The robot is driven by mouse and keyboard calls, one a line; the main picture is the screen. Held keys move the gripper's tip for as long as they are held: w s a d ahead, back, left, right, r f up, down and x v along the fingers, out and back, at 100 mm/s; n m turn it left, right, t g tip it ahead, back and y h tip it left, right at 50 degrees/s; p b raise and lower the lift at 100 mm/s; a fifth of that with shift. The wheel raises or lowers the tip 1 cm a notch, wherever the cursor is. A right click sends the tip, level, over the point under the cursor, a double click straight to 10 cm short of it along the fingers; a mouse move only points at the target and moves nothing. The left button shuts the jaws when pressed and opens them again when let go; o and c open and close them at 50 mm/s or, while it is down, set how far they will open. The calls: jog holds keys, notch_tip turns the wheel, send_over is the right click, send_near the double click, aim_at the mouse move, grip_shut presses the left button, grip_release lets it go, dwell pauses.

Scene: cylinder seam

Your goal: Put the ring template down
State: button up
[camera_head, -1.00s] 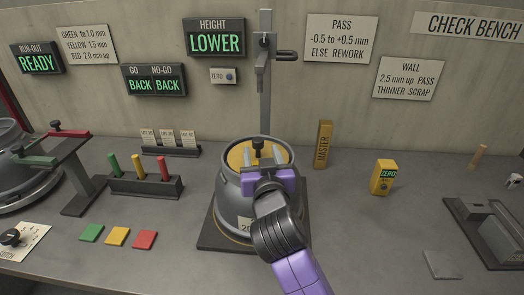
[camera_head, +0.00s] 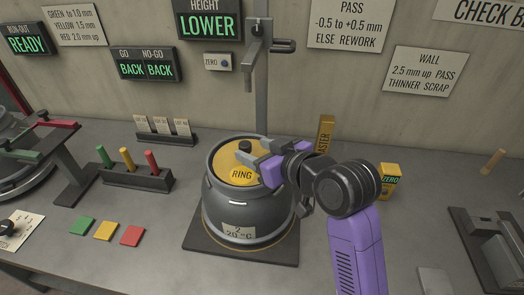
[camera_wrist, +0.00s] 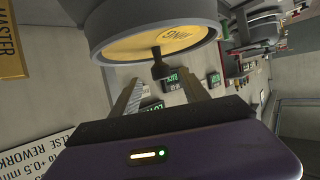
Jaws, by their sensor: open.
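The ring template (camera_head: 223,160) is a yellow disc marked RING, with a black knob (camera_head: 245,146) on top. It lies on the open top of the grey cylinder (camera_head: 235,208). My gripper (camera_head: 250,159) is at the right side of the disc, its fingers pointing left towards the knob. In the wrist view the disc (camera_wrist: 150,42) fills the top of the cylinder, and the knob (camera_wrist: 158,64) shows close to the mouth of my open fingers (camera_wrist: 160,88). The fingers are apart with nothing gripped between them. Part of the disc's right side is hidden by my gripper in the head view.
The cylinder stands on a dark base plate (camera_head: 240,248), with a height gauge post (camera_head: 261,80) behind it. A yellow MASTER block (camera_head: 326,133) and a ZERO block (camera_head: 389,180) stand to the right. Coloured plugs in a rack (camera_head: 140,178) stand to the left.

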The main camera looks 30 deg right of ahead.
jog(key=p+x, duration=0.1)
jog(key=x, duration=0.6)
jog(key=shift+w+a, duration=0.15)
jog(key=shift+w, duration=0.15)
grip_shut()
